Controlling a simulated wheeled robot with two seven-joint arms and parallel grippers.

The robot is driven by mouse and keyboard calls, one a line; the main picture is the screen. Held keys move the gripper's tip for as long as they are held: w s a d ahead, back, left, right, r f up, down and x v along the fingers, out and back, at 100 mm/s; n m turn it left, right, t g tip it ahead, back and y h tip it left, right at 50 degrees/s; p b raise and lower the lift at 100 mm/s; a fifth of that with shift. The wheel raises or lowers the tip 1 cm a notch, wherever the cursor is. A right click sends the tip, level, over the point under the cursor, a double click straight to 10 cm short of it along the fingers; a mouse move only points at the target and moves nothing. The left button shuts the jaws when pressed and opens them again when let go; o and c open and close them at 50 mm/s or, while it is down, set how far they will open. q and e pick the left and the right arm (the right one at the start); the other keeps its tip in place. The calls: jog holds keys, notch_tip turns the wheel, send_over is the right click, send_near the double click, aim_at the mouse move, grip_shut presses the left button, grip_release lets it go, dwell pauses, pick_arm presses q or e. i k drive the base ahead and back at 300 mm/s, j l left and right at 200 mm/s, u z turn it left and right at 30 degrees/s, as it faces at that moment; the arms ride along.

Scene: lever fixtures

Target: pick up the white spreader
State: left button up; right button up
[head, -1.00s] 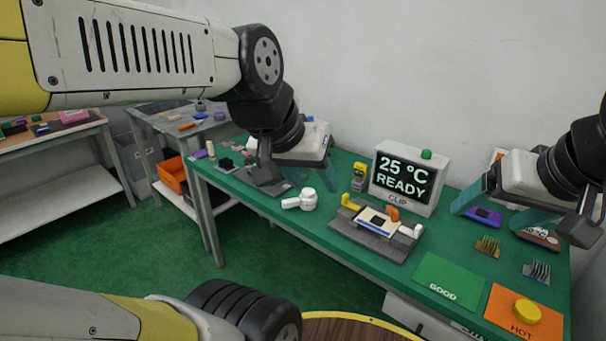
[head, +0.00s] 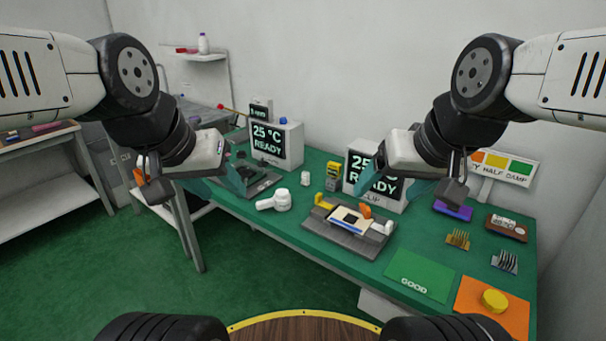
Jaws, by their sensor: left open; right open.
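A white tool with a round head and a short handle (head: 277,201) lies on the green table, left of the clip fixture; it looks like the white spreader. Its handle points left. My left gripper (head: 222,188) is open and empty, to the left of the white tool and apart from it, near a dark fixture (head: 262,183). My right gripper (head: 394,193) is open and empty, in front of the right display box and over the back of the table, well right of the white tool.
The clip fixture (head: 340,241) with yellow, orange and white ends stands right of the tool. Two display boxes stand at the back. A green GOOD mat (head: 418,274) and an orange mat (head: 466,306) lie at right.

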aim_at(305, 182)
jog(key=i+j, duration=0.95)
jog(key=i, duration=0.2)
jog(key=l+z, duration=0.05)
